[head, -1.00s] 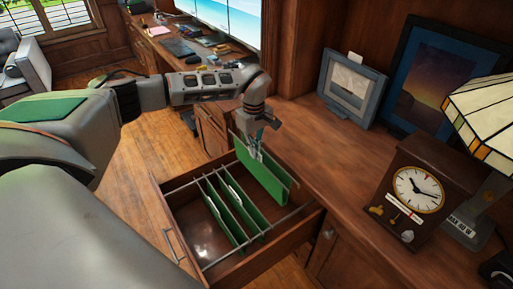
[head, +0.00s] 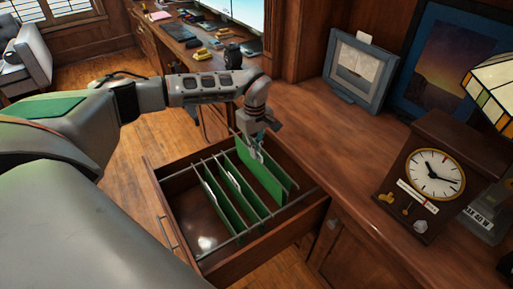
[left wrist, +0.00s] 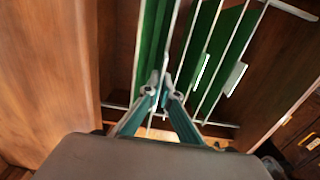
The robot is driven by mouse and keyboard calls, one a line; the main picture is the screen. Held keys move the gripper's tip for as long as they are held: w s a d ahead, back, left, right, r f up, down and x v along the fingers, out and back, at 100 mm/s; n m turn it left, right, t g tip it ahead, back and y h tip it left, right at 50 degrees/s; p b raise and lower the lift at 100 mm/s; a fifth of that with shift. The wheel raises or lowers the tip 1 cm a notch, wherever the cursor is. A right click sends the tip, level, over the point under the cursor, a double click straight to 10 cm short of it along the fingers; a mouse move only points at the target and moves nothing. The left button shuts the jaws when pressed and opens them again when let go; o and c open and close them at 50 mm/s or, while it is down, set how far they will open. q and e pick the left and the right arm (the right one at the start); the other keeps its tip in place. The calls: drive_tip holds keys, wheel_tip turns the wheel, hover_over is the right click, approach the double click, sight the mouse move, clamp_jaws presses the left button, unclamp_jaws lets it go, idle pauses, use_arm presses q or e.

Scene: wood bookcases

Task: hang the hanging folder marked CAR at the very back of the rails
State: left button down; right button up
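My left gripper (head: 257,146) is shut on the top edge of a green hanging folder (head: 262,182) over the open drawer (head: 262,249). The held folder hangs upright, partly inside the drawer, and is the folder nearest the cabinet. In the left wrist view the fingers (left wrist: 160,92) close on its thin top bar, with the green sheet (left wrist: 151,40) beyond. Whether its hooks rest on the metal rails (head: 288,208) cannot be told. Other green folders (head: 217,203) hang further toward the drawer front, with white tabs (left wrist: 235,78). No label is readable. My right gripper is not in view.
A wooden counter (head: 330,160) runs behind the drawer, holding a clock (head: 434,178), picture frames (head: 356,68) and a lamp (head: 495,90). The front part of the drawer is empty. A desk with small items stands further back.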

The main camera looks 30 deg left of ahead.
sight(255, 161)
use_arm(q)
drive_tip(key=shift+f, duration=1.2)
drive_tip(key=shift+f+b, duration=0.7)
drive_tip(key=shift+f, duration=0.7)
drive_tip(key=shift+f+b, duration=0.55)
drive_tip(key=shift+f, duration=1.3)
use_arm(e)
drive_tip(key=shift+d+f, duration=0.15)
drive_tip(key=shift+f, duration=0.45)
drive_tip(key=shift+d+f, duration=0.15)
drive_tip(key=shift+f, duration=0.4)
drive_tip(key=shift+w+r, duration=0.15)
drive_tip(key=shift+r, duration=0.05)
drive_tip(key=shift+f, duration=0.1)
use_arm(q)
drive_tip(key=c, duration=2.2)
unclamp_jaws()
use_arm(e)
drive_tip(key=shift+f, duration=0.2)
